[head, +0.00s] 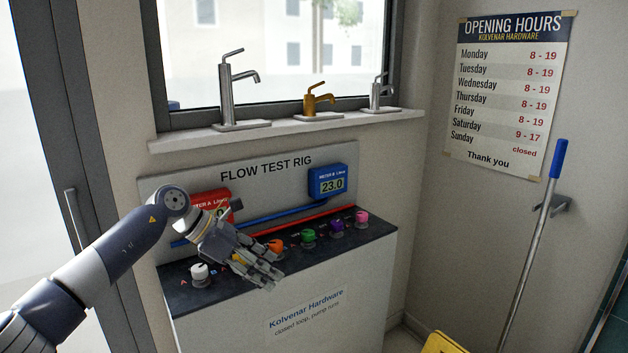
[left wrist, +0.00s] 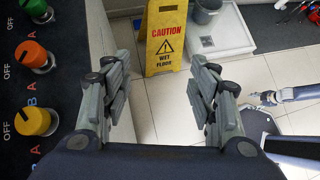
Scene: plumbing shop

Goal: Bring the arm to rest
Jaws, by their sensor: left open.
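My left arm (head: 125,245) reaches in from the left in the head view. My left gripper (head: 262,275) is over the front part of the flow test rig's dark top (head: 372,238), in front of the yellow knob (head: 238,258), which it partly hides. In the left wrist view the fingers of this gripper (left wrist: 160,100) stand apart with nothing between them. The yellow knob (left wrist: 32,121), orange knob (left wrist: 30,54) and green knob (left wrist: 34,6) lie to the left of the fingers. My right gripper (left wrist: 262,98) shows small at the right of the left wrist view; its jaws are unclear.
A white knob (head: 199,271) is left of my gripper; green (head: 308,236), purple (head: 337,226) and pink (head: 361,217) knobs are right. The blue meter (head: 328,182) reads 23.0; the red meter (head: 210,205) is partly hidden. A yellow wet-floor sign (left wrist: 165,35) stands on the floor.

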